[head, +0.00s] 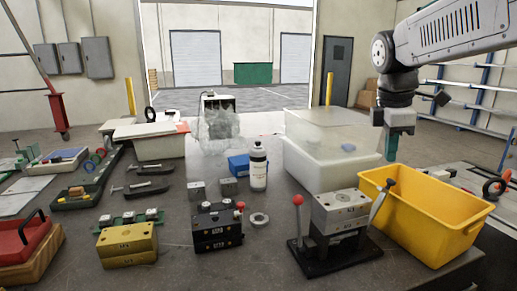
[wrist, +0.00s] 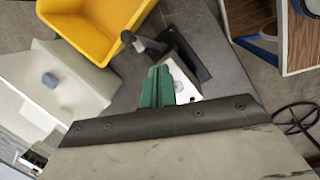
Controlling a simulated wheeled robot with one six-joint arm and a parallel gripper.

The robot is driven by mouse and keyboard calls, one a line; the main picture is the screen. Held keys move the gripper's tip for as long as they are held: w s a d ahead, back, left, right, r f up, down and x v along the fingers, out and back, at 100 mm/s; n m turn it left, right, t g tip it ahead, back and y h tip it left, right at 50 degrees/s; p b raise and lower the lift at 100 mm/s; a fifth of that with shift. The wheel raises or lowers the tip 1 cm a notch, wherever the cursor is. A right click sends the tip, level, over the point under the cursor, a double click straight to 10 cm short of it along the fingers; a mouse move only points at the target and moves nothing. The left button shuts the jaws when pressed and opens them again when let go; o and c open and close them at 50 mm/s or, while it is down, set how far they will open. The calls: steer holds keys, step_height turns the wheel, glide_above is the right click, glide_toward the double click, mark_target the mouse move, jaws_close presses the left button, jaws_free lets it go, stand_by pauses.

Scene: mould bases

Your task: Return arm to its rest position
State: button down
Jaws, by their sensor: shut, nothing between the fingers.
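My gripper (head: 391,155) has green fingers and hangs from my arm at the right of the head view. It points down above the far left part of the yellow bin, beside the white tub. The fingers are shut with nothing between them. In the wrist view my gripper (wrist: 156,76) shows as two green fingers pressed together. They hide part of a pale block on the lever stand (wrist: 195,65). No held object shows in either view.
A yellow bin (head: 425,235) stands at the right of the bench. A translucent tub (head: 330,170) is beside my gripper. A lever stand with mould blocks (head: 340,212) is at front. A black mould base (head: 217,229), a brass-coloured block (head: 127,247) and a bottle (head: 258,168) stand further left.

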steer(key=s+a+f+m, duration=0.1)
steer(key=s+f+m, duration=0.3)
steer(key=s, duration=0.5)
steer(key=s+a+f+m+y, duration=0.1)
steer(key=s+f+m, duration=0.2)
steer(key=s+m, duration=0.3)
steer(key=s+a+f+m, duration=0.2)
steer(key=s+f+m, duration=0.2)
steer(key=s, duration=0.8)
steer(key=shift+f+m+y, duration=0.35)
steer(key=shift+m+y, duration=0.05)
steer(key=shift+m, duration=0.3)
